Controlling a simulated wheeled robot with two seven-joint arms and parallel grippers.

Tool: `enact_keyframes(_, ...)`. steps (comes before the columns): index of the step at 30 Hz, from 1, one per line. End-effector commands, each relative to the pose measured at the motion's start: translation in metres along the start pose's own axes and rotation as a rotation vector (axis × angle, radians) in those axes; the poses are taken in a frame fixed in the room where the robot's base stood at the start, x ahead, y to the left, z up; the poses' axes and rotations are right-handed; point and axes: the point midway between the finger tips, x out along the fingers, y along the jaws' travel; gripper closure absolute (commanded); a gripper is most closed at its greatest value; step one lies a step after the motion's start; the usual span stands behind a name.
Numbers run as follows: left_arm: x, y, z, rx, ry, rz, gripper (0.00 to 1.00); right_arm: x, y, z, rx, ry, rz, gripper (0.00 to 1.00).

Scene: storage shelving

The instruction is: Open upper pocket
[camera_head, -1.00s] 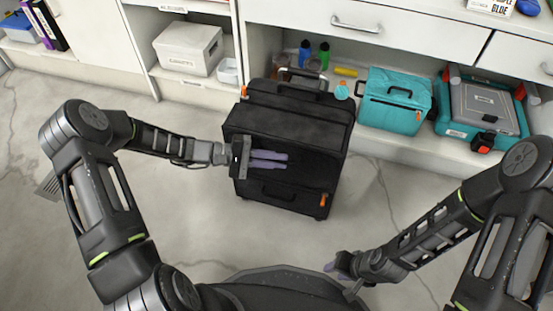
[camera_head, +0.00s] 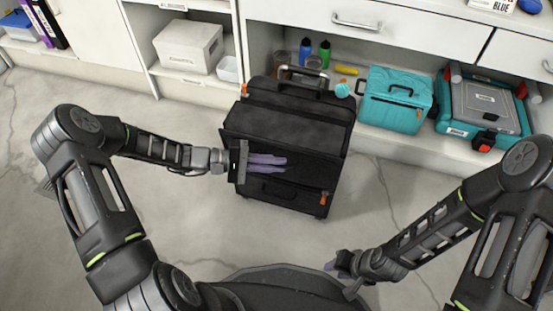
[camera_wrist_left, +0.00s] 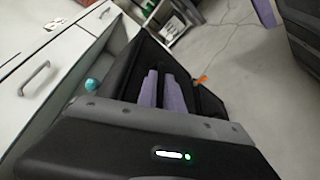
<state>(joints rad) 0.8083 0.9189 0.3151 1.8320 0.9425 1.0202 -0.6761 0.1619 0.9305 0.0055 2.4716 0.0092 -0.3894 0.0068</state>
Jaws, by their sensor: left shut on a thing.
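A black soft-sided suitcase (camera_head: 262,192) stands on the floor in front of the shelf, its front facing up toward me. Its upper pocket (camera_head: 280,128) is a raised panel above a lower front section. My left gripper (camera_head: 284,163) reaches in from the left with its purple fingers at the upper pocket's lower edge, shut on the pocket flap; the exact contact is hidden. The left wrist view shows the fingers (camera_wrist_left: 163,72) close together against the black fabric. My right gripper (camera_head: 338,264) hangs low, away from the suitcase; its jaw gap is unclear.
A teal case (camera_head: 394,102) and a grey-teal toolbox (camera_head: 485,108) sit on the low shelf right of the suitcase. Bottles (camera_head: 324,54) stand behind it. A white box (camera_head: 188,46) is at left. Floor around the suitcase is clear.

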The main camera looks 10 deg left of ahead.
Motion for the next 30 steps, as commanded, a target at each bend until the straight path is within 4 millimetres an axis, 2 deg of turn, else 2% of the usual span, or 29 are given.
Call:
enact_keyframes(16,-0.013,-0.056,0.028,0.347,0.004,0.149,1.0,0.022,0.007,-0.002,0.001,0.011,0.0,0.67)
enact_keyframes(24,-0.015,-0.07,0.033,0.35,0.003,0.146,1.0,0.023,0.007,-0.003,0.001,0.013,0.0,0.67)
enact_keyframes(30,-0.015,-0.073,0.034,0.35,0.004,0.145,1.0,0.023,0.007,-0.003,0.001,0.013,0.0,0.67)
